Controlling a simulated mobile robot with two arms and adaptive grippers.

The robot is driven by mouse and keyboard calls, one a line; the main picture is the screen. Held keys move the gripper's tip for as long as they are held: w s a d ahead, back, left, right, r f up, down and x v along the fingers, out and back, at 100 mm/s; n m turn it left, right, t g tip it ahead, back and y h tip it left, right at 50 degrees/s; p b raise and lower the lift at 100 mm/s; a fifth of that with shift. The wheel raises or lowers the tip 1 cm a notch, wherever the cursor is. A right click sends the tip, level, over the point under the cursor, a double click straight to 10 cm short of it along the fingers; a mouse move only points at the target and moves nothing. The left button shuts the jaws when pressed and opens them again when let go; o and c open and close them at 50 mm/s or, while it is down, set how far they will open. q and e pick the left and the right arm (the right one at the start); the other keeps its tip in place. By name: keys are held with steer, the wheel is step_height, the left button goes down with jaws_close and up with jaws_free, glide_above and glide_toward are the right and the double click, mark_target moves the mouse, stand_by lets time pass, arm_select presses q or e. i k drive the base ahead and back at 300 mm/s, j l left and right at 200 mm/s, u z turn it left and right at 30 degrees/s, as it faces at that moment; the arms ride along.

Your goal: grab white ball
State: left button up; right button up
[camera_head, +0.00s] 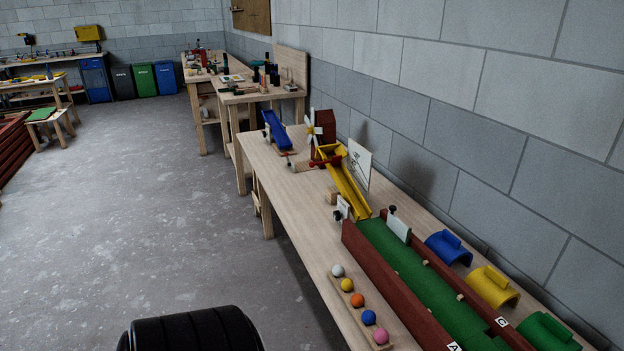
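The white ball (338,271) sits at the far end of a narrow wooden ball holder (367,328), near the left edge of the long wooden table. Behind it in the same row, coming toward me, are a yellow ball (347,285), an orange ball (358,300), a blue ball (369,317) and a pink ball (381,336). Neither of my grippers shows in the head view.
A green-floored lane (415,275) with dark red walls runs right of the balls. Blue (449,249), yellow (493,287) and green (548,333) arches stand beside the wall. A yellow chute (346,188) lies farther back. The floor (180,230) left of the table is clear.

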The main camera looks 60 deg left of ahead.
mark_target(338, 270)
steer(key=u, duration=1.7)
steer(key=i+j+u, duration=0.15)
steer(key=i+j, duration=0.2)
steer(key=i+j+u, duration=0.2)
steer(key=i, duration=0.35)
steer(key=j, duration=0.1)
